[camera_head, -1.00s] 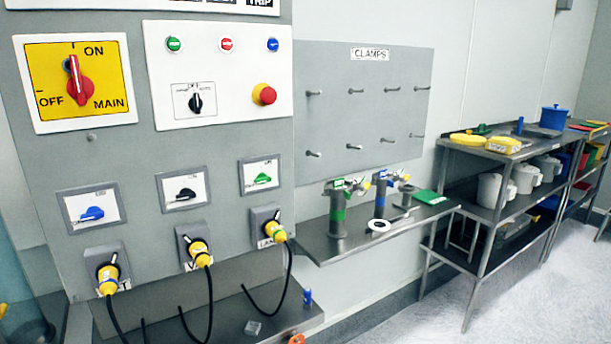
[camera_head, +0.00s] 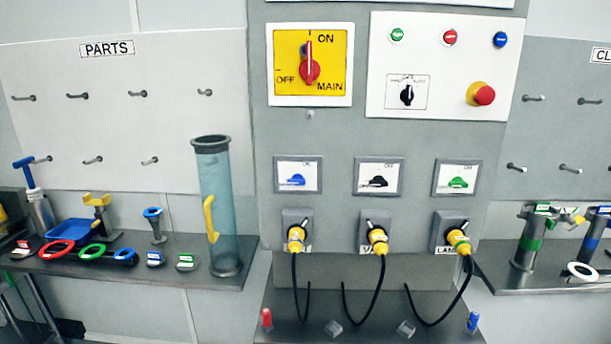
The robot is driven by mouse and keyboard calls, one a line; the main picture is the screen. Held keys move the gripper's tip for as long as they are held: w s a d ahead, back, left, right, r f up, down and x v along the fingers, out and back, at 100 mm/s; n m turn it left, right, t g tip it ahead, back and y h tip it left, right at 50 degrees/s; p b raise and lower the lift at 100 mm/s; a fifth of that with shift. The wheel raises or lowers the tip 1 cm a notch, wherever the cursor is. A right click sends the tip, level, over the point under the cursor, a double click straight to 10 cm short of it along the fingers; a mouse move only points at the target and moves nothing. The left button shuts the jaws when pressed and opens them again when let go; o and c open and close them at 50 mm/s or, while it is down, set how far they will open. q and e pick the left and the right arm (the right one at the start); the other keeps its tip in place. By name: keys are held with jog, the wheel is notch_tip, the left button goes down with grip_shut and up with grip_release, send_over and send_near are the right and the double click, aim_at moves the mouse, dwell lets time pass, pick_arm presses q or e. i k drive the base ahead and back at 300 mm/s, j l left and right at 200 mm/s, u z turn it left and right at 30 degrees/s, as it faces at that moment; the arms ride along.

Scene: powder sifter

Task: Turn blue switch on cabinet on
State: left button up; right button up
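The grey cabinet (camera_head: 345,215) stands in the middle of the head view. Its blue switch (camera_head: 296,180) is a small rotary knob on a white plate in a grey frame, the left one of a row of three. Beside it are a black switch (camera_head: 378,181) and a green switch (camera_head: 458,183). Above, the red main switch (camera_head: 309,66) on a yellow plate points up toward ON. Neither of my grippers shows in the view.
Yellow plugs (camera_head: 297,238) with black cables hang below the switches. A low metal shelf (camera_head: 375,325) juts out beneath. A bench at left holds a tall clear cylinder (camera_head: 216,210) and several parts; another bench (camera_head: 545,280) at right holds clamps. The cabinet front is unobstructed.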

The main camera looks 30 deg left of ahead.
aim_at(298, 179)
jog(key=u, duration=0.8)
jog(key=j, duration=0.1)
